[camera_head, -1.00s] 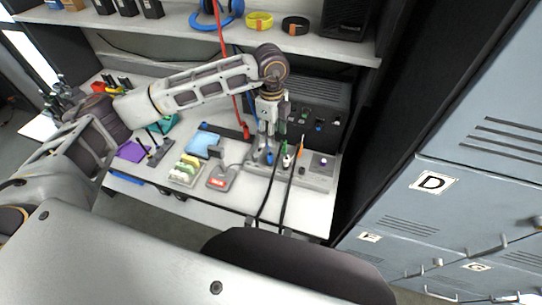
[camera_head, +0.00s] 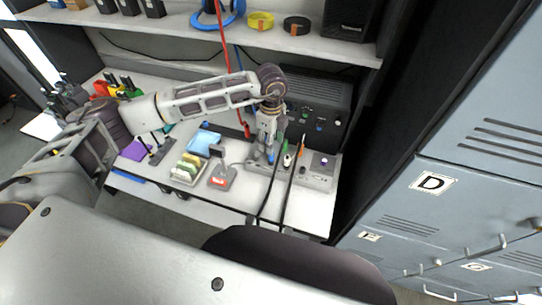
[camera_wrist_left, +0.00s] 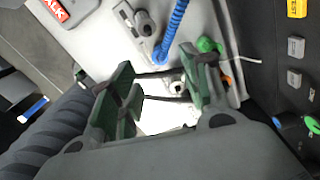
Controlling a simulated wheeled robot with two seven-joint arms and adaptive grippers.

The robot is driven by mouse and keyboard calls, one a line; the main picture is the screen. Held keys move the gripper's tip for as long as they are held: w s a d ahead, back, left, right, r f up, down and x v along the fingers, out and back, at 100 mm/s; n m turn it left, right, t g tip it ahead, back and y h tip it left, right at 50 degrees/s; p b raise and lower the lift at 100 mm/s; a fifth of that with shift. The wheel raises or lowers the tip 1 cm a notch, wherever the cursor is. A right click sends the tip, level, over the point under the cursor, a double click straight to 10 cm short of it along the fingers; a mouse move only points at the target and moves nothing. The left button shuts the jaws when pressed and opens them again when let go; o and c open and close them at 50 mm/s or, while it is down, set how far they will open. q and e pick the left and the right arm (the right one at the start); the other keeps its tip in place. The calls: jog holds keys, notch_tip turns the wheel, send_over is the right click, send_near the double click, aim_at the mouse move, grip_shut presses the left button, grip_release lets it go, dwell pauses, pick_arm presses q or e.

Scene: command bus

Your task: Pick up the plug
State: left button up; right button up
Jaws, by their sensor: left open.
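Several plugs with cables stand in a grey socket strip on the desk in the head view. They include a blue plug (camera_head: 271,158), a white plug (camera_head: 287,160) and a green plug (camera_head: 285,148); I cannot tell which one the task names. My left gripper (camera_head: 266,150) points down over the strip, close to the blue plug. In the left wrist view my left gripper (camera_wrist_left: 160,78) is open, with a white plug end (camera_wrist_left: 178,88) and dark cables showing between its fingers. A green plug (camera_wrist_left: 208,45) is beside the right finger, and a blue coiled cable (camera_wrist_left: 175,30) lies beyond.
The grey socket strip (camera_head: 318,178) sits near the desk's front edge, with black cables hanging over it. A walk-labelled device (camera_head: 221,178), a tray of coloured blocks (camera_head: 187,170) and a blue pad (camera_head: 204,143) lie left. A black control box (camera_head: 318,108) stands behind; lockers (camera_head: 450,190) are right.

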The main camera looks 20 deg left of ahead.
aim_at(271, 157)
pick_arm(q)
jog(key=shift+f, duration=1.7)
jog(key=shift+f+p, duration=0.85)
jog(key=shift+f, duration=1.7)
jog(key=c, duration=1)
